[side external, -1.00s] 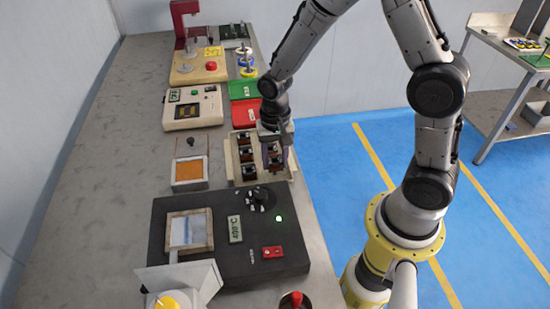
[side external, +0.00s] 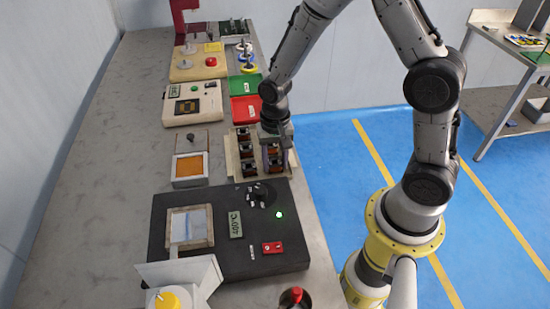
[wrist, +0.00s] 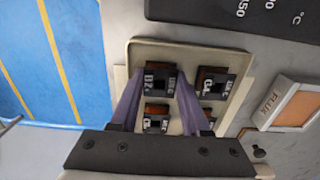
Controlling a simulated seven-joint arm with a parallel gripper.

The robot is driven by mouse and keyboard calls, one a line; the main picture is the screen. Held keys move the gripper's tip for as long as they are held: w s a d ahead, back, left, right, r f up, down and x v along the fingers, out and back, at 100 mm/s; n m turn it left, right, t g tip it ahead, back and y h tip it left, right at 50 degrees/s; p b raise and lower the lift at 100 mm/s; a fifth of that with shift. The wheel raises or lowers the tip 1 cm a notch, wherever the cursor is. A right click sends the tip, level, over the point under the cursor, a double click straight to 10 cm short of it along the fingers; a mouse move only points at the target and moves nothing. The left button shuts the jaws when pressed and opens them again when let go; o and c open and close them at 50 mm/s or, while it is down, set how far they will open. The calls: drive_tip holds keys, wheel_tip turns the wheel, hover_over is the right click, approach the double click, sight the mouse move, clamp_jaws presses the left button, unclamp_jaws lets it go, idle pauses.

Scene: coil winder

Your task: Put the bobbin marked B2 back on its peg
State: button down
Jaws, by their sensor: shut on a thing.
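The bobbin marked B2 (wrist: 157,85) is dark with an orange-brown winding. In the wrist view it is between the fingertips of my gripper (wrist: 160,76), which is shut on it. In the side view my gripper (side external: 277,156) points down over the right column of the beige bobbin tray (side external: 233,168), close to the tray. B2 looks about level with the bobbin marked C4 (wrist: 212,84) beside it. Its peg is hidden, and I cannot tell whether B2 is on it.
Several other bobbins stand in the tray, including one (wrist: 156,118) close behind B2. A black machine (side external: 225,265) with a display borders the tray. A flux box (side external: 190,168) lies to its left. Green (side external: 245,86) and red (side external: 246,109) trays lie beyond.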

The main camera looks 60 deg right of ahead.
drive_tip(key=shift+c, duration=1.5)
unclamp_jaws()
wheel_tip(320, 180, up, 14)
drive_tip(key=s+r+n+t, duration=0.2)
drive_tip(key=s+r+t, duration=0.2)
drive_tip(key=s+r, duration=0.55)
drive_tip(key=s+n+t, duration=0.1)
drive_tip(key=s+n, duration=0.6)
drive_tip(key=s, duration=0.1)
drive_tip(key=shift+d+t, duration=0.3)
drive_tip(key=shift+d, duration=0.05)
